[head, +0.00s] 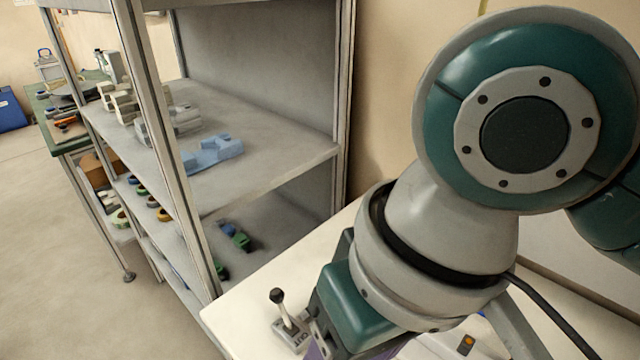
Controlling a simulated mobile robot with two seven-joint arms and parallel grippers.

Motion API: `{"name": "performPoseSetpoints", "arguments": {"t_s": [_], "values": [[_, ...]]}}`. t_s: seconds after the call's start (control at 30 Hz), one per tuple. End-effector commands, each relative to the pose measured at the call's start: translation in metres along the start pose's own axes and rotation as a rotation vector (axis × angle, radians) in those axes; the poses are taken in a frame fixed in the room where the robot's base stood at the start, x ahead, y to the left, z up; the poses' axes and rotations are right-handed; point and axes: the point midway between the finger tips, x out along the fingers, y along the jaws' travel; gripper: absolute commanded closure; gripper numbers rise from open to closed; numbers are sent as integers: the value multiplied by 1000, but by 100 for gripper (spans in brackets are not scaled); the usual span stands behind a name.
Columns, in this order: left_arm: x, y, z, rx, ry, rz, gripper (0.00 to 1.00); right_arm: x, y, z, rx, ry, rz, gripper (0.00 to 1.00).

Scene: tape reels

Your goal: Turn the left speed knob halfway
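I cannot make out the left speed knob in the head view. A short lever with a dark ball top (278,296) stands on a small grey base marked "OUT", at the front left of a white surface (290,265). A large teal and grey arm of mine fills the right side and hides much of this surface. No gripper fingertips show, so I cannot see what either gripper touches.
A grey metal shelf unit (265,180) stands close on the left, with blue parts (213,152) on its upper board. An orange button (466,343) shows at the bottom edge, below my arm. Open floor (60,250) lies at far left.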

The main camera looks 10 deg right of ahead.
Motion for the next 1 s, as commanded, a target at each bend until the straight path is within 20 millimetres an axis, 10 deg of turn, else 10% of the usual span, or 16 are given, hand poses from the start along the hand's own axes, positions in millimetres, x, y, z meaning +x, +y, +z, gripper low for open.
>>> {"name": "performPoseSetpoints", "arguments": {"t_s": [0.03,0.23,0.53,1.0], "values": [[42,1,14,1,0,-1,50,40,17,-2,15,-17,38,42],[90,2,29,3,-1,-3,50,79,53,-6,98,-82,148,42],[99,3,32,2,0,-2,50,96,68,-6,142,-104,189,42],[111,6,36,-7,1,6,50,172,82,3,138,-102,188,42]]}}
